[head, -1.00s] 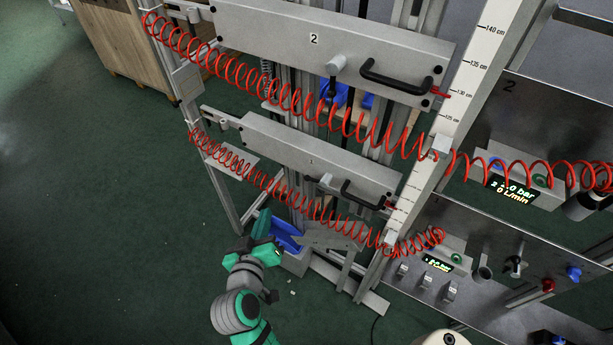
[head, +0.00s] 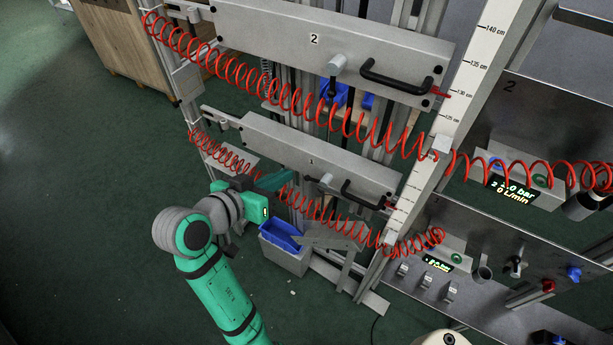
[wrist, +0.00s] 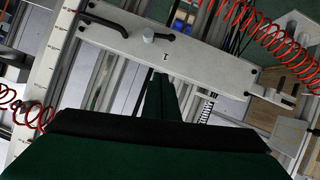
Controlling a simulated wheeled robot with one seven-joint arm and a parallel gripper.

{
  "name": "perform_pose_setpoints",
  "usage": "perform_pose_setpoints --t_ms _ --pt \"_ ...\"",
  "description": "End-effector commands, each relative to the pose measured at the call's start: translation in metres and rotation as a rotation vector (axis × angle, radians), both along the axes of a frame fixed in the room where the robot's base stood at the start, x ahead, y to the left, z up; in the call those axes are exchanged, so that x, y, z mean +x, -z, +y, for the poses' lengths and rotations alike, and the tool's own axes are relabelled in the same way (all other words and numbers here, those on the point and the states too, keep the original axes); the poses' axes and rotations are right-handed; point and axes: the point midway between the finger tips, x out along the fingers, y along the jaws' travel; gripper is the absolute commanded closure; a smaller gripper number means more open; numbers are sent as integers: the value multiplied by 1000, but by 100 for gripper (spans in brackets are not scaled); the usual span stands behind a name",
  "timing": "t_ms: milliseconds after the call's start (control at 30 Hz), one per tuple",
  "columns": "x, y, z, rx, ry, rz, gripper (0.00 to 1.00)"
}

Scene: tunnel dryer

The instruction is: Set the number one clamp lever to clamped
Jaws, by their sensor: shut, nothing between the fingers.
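The number one plate (head: 300,155) is the lower grey crossbar, marked "1". Its clamp lever (head: 325,180) has a grey hub and a short black arm that points left along the plate. In the wrist view the plate (wrist: 205,70) appears turned around, with the lever's hub (wrist: 148,35) near its upper edge and the black arm pointing right. My gripper (head: 285,177) is shut and empty, just in front of the plate, left of the lever. In the wrist view its fingertips (wrist: 161,80) reach the plate's lower edge, apart from the lever.
A black handle (head: 362,195) sits right of the lever. A red coiled hose (head: 255,182) hangs across the plate near my gripper. The number two plate (head: 330,45) is above. A blue-lined bin (head: 285,250) stands below. Open floor lies left.

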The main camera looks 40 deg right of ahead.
Motion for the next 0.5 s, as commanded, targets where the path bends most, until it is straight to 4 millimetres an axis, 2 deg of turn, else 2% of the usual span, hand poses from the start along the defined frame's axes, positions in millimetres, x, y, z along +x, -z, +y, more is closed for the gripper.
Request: perform_pose_setpoints --t_ms 167,267,500 --pt "1 2 -5 -1 1 2 100" --pt "3 7 -14 -1 3 3 100" --pt "13 24 -51 -1 3 3 100"
